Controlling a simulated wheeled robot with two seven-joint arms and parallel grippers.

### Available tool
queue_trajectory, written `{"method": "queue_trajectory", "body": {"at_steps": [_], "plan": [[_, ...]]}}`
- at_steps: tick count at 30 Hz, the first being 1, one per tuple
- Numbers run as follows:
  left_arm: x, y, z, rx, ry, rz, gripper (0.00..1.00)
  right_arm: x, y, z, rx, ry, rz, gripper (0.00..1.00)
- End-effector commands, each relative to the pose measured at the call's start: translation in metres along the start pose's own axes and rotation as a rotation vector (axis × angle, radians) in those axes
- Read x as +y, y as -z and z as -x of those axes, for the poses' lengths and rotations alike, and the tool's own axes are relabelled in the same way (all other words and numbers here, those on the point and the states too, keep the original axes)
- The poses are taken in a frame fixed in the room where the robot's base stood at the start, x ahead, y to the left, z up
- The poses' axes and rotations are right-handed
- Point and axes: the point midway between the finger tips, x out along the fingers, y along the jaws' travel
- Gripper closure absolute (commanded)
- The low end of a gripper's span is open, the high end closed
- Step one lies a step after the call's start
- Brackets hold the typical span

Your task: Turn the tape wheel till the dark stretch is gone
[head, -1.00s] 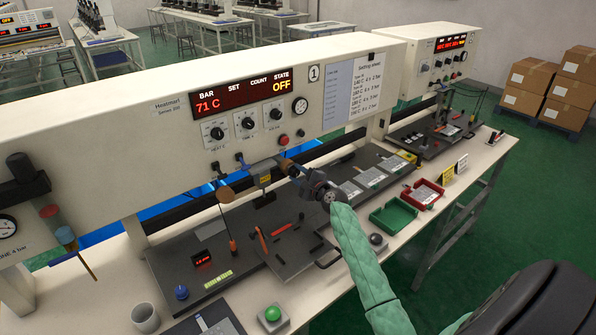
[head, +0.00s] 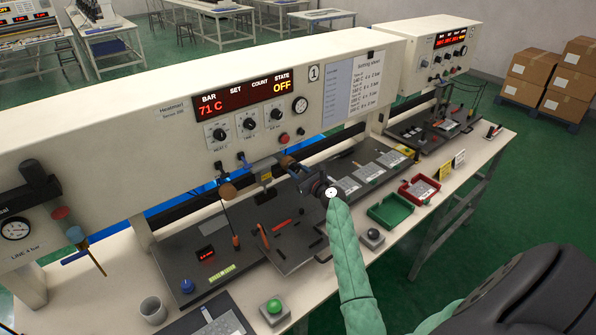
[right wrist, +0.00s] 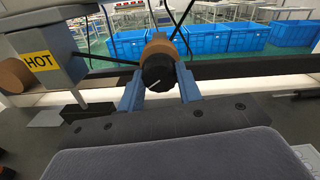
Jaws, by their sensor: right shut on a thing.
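The tape wheel is a brown roll (right wrist: 160,46) with a black knob (right wrist: 158,74) that carries a white pointer line. In the right wrist view the blue fingers of my right gripper (right wrist: 159,90) stand on both sides of the knob, shut on it. In the head view my right gripper (head: 298,171) reaches in at the wheel (head: 287,161), just right of the hot head (head: 265,178). A second brown roll (head: 228,191) is left of the head, and it also shows in the right wrist view (right wrist: 14,76). I cannot make out a dark stretch of tape. My left gripper is not in view.
The yellow HOT label (right wrist: 38,60) is close left of the gripper. Below lies a dark work plate (head: 210,235) with small tools. A green tray (head: 390,211) and a red tray (head: 420,190) stand to the right. The display (head: 238,98) reads 71 C and OFF.

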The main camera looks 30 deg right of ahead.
Motion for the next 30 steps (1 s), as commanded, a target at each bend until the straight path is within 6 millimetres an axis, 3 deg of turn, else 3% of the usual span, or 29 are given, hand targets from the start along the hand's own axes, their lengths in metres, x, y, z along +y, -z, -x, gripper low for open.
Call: {"method": "queue_trajectory", "body": {"at_steps": [21, 30], "plan": [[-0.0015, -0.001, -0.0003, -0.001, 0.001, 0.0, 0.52, 0.0024, 0.0024, -0.0001, 0.003, -0.001, -0.671, 0.88], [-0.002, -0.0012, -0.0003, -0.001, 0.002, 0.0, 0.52, 0.0017, 0.002, 0.0, 0.002, 0.0, -0.87, 0.88]]}}
